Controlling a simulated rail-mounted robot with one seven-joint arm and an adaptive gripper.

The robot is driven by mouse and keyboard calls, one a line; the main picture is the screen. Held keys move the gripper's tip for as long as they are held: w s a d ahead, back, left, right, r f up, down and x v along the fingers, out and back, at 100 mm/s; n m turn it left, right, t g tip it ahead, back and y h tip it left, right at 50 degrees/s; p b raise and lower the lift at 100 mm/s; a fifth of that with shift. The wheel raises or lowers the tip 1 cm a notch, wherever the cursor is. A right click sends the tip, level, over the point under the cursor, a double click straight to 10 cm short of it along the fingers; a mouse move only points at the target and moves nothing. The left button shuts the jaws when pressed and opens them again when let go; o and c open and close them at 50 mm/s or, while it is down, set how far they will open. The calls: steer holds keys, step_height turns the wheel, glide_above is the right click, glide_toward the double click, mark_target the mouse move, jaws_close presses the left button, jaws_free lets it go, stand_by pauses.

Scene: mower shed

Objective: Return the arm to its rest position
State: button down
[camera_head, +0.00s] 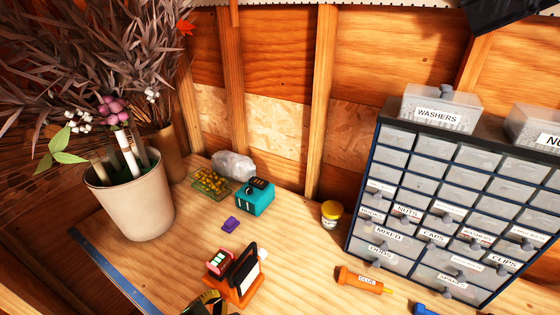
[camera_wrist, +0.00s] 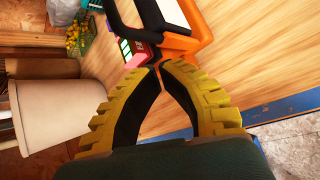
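My gripper (camera_wrist: 159,68) shows in the wrist view with two yellow ribbed fingers and black inner pads. The fingertips come together, with bare wood visible between the fingers below the tips. I see no object held. Just beyond the tips is an orange device with a black handle (camera_wrist: 188,45), and the view does not settle whether they touch it. In the head view, part of my gripper (camera_head: 208,303) shows at the bottom edge, just left of and in front of the orange device (camera_head: 240,289).
A plant pot (camera_head: 133,202) stands left. A drawer cabinet (camera_head: 400,262) stands right. The bench's blue edge (camera_head: 110,265) is at left.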

steer(key=w+d+r+m+t+h, duration=0.25)
steer(key=d+r+m+t, duration=0.6)
steer(key=d+r, duration=1.3)
steer(key=s+d+r+m+t+y, duration=0.1)
steer(key=s+r+m+t, duration=0.1)
steer(key=s+r+m, duration=0.3)
steer(key=s+d+r+m+t+y, duration=0.1)
steer(key=s+r+m, duration=0.4)
steer(key=r+m, duration=0.7)
steer(key=shift+s+r+t, duration=0.2)
steer(key=shift+s+t, duration=0.2)
steer(key=shift+t, duration=0.05)
